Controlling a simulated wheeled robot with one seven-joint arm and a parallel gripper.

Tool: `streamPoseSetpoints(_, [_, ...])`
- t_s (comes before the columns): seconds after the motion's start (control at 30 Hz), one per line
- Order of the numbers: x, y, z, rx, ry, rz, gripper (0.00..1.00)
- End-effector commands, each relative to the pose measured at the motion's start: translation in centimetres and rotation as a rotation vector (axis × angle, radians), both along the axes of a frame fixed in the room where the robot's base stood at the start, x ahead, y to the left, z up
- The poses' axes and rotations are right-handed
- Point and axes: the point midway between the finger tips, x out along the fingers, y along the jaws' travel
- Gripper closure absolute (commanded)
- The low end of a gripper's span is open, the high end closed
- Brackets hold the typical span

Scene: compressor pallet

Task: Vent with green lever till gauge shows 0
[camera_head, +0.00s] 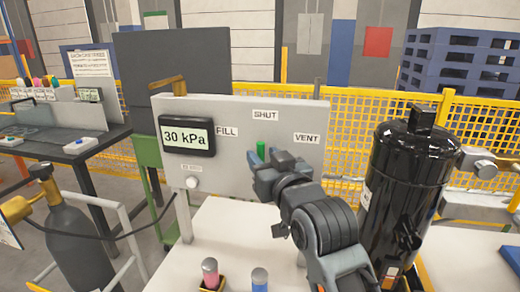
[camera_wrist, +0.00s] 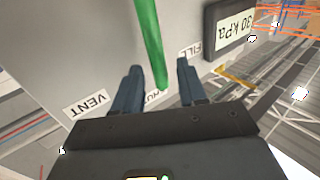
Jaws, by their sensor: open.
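The VENT label (camera_head: 307,138) is to the right and FILL (camera_head: 227,131) to the left. My gripper (camera_head: 265,168) is open in front of the panel at the lever. In the wrist view the green lever (camera_wrist: 150,40) runs down toward the gap between my two fingers (camera_wrist: 158,82). I cannot tell whether they touch it.
A black tank (camera_head: 400,185) stands close to the right of my arm. A grey cylinder (camera_head: 75,245) stands at left.

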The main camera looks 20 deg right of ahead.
Motion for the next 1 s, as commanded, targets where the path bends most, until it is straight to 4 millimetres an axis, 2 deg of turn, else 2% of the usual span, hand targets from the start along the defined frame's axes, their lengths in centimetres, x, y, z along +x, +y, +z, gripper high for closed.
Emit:
streamPoseSetpoints(0.2, [2.4, -0.1, 0.1, 0.0, 0.0, -0.001, 0.59])
streamPoseSetpoints(0.57, [2.8, -0.1, -0.1, -0.001, 0.0, 0.0, 0.6])
streamPoseSetpoints(1.0, [2.8, -0.1, -0.1, -0.001, 0.0, 0.0, 1.0])
